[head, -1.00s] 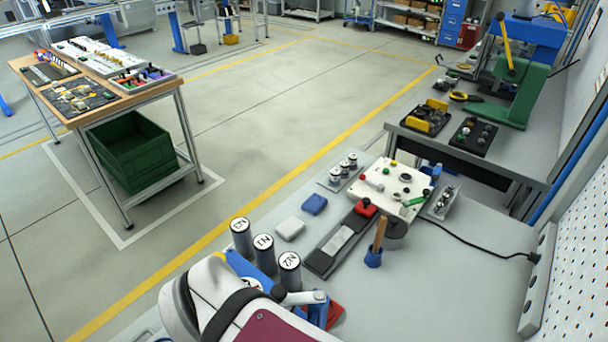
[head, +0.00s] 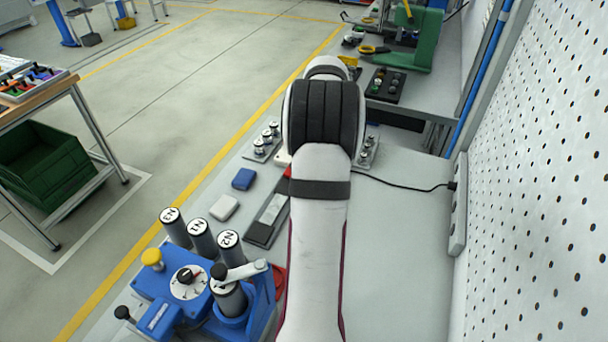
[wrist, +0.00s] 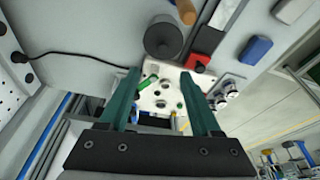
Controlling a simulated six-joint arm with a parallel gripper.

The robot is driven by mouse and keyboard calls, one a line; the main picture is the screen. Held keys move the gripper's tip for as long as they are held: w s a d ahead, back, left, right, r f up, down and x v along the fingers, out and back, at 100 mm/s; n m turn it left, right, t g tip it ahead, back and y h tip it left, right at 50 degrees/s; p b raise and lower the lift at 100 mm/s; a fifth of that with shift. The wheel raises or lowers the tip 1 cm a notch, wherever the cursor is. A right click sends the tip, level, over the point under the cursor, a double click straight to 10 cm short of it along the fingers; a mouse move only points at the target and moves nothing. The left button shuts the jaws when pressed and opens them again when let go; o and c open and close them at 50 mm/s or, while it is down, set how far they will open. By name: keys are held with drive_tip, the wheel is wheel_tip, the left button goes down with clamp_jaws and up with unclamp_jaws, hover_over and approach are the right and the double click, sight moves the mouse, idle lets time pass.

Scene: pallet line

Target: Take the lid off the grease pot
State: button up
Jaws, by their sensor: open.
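The dark grey round grease pot (wrist: 163,40) stands on the bench in the wrist view, just beyond my fingertips, with a dark round top facing up. I cannot make out the seam between lid and pot. My gripper (wrist: 160,73) is open and empty, its two teal fingers wide apart and pointing toward the pot's side of the bench. The fingers are apart from the pot. In the head view my arm hides the pot and the gripper.
A white board with small parts (wrist: 158,98) lies between my fingers in the wrist view. A wooden handle (wrist: 186,12) stands close by the pot. In the head view, a blue block (head: 243,179) and white block (head: 224,207) lie left of my arm; clear bench lies right.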

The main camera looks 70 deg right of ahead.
drive_tip(key=x, duration=1)
drive_tip(key=shift+w+a+f, duration=0.2)
drive_tip(key=shift+a+f, duration=0.1)
drive_tip(key=shift+f, duration=0.15)
clamp_jaws()
